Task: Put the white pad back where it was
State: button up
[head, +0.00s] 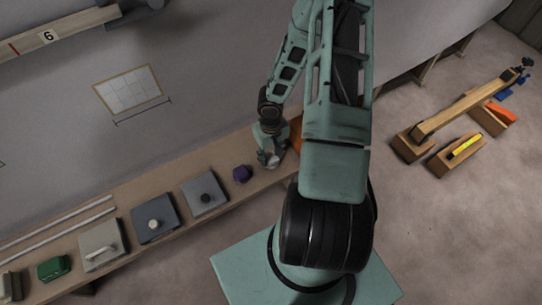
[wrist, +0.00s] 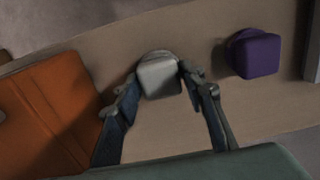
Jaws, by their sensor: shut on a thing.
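The white pad (wrist: 158,79) is a small pale block with rounded corners, between the fingertips of my gripper (wrist: 160,82) in the wrist view. My gripper is shut on it. In the head view my gripper (head: 268,155) is over the bench near its right end, and the pad (head: 273,162) shows only as a small pale patch. I cannot tell whether the pad touches the bench top. A purple block (wrist: 257,54) stands apart to the right of the pad in the wrist view; it also shows in the head view (head: 243,173).
An orange case-like thing (wrist: 48,120) lies left of my gripper in the wrist view. Along the bench (head: 150,192) stand grey plates with knobs (head: 205,193), a plate with a handle (head: 101,246) and a green block (head: 53,268). Bare bench lies between pad and purple block.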

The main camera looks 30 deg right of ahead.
aim_at(271, 156)
jog(key=o, duration=1.1)
jog(key=shift+f, duration=0.1)
jog(key=shift+o, duration=0.2)
notch_tip(271, 156, up, 12)
jog(key=p, duration=0.3)
jog(key=shift+p, duration=0.3)
